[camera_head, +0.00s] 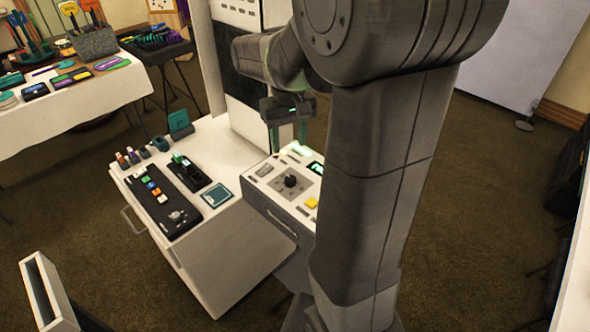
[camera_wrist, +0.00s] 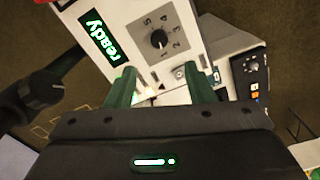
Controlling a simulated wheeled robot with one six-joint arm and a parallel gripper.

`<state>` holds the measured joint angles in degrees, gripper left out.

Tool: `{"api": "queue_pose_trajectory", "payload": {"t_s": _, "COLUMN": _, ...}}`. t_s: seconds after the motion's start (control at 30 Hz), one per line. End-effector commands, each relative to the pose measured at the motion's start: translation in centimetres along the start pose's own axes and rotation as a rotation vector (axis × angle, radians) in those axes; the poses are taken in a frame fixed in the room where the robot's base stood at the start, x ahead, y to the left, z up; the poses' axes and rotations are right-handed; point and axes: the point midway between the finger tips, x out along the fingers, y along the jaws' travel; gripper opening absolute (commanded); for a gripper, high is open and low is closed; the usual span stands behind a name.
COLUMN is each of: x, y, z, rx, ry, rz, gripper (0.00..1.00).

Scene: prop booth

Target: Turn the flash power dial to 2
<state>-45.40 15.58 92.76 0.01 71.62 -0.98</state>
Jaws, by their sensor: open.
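The flash power dial is a round black knob (camera_head: 291,181) on the light top panel of a control box (camera_head: 268,170). In the wrist view the knob (camera_wrist: 159,39) has printed numbers around it. A small pale mark shows on its lower side, toward the 1, but its exact setting is hard to read. A screen (camera_wrist: 96,38) beside it reads "ready". My gripper (camera_head: 289,140) is above the far part of the panel, its green fingers spread and empty, apart from the knob. In the wrist view the fingertips (camera_wrist: 160,76) are below the knob.
A yellow button (camera_head: 311,203) sits near the knob. A black panel with coloured buttons (camera_head: 160,197) and a teal-edged square pad (camera_head: 217,195) are on the white cabinet to the left. A cloth-covered table (camera_head: 75,98) with props stands farther back. My arm hides the box's right side.

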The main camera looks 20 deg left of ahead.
Motion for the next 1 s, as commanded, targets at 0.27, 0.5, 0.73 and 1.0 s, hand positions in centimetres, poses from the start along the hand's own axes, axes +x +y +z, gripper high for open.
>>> {"api": "queue_pose_trajectory", "payload": {"t_s": 0.27, "x": 6.1, "y": 0.1, "z": 0.2, "rx": 0.001, "ry": -0.008, "rz": 0.000, "gripper": 0.49}}
{"api": "queue_pose_trajectory", "payload": {"t_s": 0.5, "x": 10.1, "y": 0.1, "z": 0.1, "rx": 0.002, "ry": -0.004, "rz": 0.000, "gripper": 0.49}}
{"api": "queue_pose_trajectory", "payload": {"t_s": 0.73, "x": 11.4, "y": 0.1, "z": 0.1, "rx": 0.002, "ry": -0.001, "rz": 0.000, "gripper": 0.49}}
{"api": "queue_pose_trajectory", "payload": {"t_s": 1.0, "x": 11.5, "y": 0.1, "z": 0.1, "rx": 0.002, "ry": 0.000, "rz": 0.000, "gripper": 0.47}}
